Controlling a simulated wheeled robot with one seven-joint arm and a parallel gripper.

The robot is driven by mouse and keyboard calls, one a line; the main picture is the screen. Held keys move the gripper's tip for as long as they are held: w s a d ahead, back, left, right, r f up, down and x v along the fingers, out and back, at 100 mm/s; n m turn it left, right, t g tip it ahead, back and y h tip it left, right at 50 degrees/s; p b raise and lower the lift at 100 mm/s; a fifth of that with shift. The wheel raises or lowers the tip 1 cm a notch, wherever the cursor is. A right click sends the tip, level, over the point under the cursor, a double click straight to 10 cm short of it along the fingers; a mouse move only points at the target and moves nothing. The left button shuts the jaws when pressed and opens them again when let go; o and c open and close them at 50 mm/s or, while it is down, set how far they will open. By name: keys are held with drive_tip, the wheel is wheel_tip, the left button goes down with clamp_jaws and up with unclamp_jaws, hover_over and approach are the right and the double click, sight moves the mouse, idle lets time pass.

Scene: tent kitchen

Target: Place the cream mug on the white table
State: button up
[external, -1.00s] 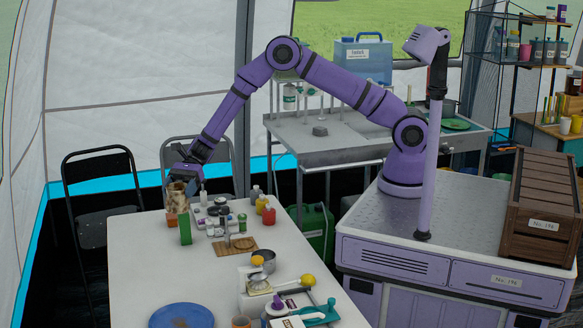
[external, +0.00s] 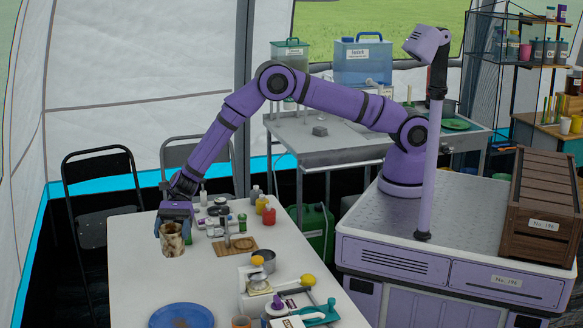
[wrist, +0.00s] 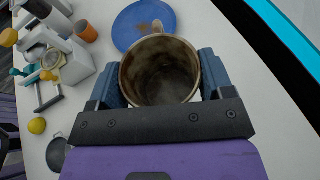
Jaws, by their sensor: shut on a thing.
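The cream mug (external: 173,241), stained with brown patches, is in my gripper (external: 172,222) at the left side of the white table (external: 130,285). In the wrist view the mug (wrist: 160,72) shows its open, dark, empty inside, and the two blue fingers of my gripper (wrist: 160,85) close on it from both sides. The mug looks upright. The white table also shows in the wrist view (wrist: 215,30). I cannot tell for certain whether the mug's base is above the table or touching it.
A blue plate (external: 181,316) lies at the table's near end, with a scale (external: 258,285) and bottles to its right. A wooden board (external: 236,246) and a red jar (external: 268,216) stand farther back. The table's left part is clear.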

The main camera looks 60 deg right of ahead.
drive_tip(key=shift+f, duration=5.1)
drive_tip(key=o, duration=1)
drive_tip(key=shift+f, duration=0.1)
drive_tip(key=shift+c, duration=0.2)
drive_tip(key=shift+w+d+r, duration=0.1)
drive_tip(key=shift+d+r, duration=0.05)
drive_tip(key=shift+r, duration=0.1)
drive_tip(key=shift+v, duration=2.5)
drive_tip(key=shift+r, duration=0.1)
